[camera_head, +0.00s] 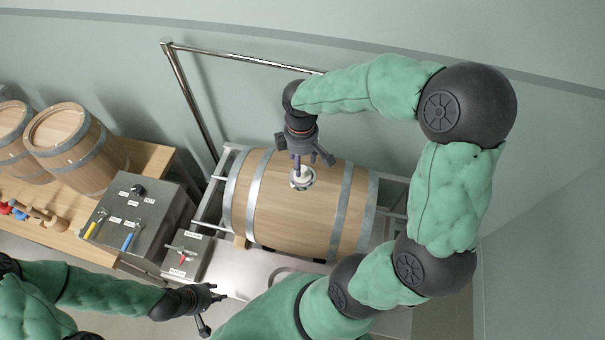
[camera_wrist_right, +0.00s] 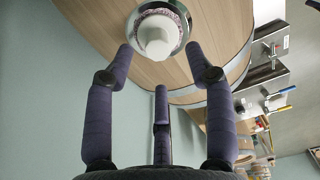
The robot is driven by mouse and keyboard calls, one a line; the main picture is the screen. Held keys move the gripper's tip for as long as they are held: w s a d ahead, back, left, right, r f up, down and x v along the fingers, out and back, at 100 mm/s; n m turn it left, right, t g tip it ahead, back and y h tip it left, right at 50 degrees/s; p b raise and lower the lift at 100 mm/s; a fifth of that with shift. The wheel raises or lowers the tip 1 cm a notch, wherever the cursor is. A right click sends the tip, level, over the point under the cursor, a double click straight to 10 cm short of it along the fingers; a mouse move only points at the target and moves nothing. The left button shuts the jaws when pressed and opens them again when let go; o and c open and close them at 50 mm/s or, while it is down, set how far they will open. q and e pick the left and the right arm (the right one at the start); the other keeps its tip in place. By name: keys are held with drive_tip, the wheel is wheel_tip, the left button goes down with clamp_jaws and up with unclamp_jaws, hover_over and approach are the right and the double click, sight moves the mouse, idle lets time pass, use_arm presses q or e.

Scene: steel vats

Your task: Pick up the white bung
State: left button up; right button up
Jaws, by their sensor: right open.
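The white bung (camera_head: 301,172) sits upright in a round metal-rimmed hole on top of the wooden barrel (camera_head: 262,200). In the right wrist view the bung (camera_wrist_right: 157,36) stands just beyond the fingertips, with the barrel's wood around its ring. My right gripper (camera_head: 304,157) is above the bung, pointing down, with its three fingers spread. In the right wrist view my right gripper (camera_wrist_right: 160,62) is open and empty, its fingers not closed on the bung. My left gripper (camera_head: 211,307) is at the lower left, away from the barrel, with its fingers apart and nothing between them.
The barrel lies on a metal rack (camera_head: 390,195). A steel control box (camera_head: 140,215) and a smaller box (camera_head: 187,255) stand to its left. Two more barrels (camera_head: 75,145) and small tools rest on a wooden bench (camera_head: 85,245). A metal rail (camera_head: 240,59) runs behind.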

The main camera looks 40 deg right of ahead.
sight(303, 169)
wheel_tip(303, 169, down, 5)
drive_tip(key=shift+d, duration=0.15)
drive_tip(key=shift+s, duration=0.1)
clamp_jaws()
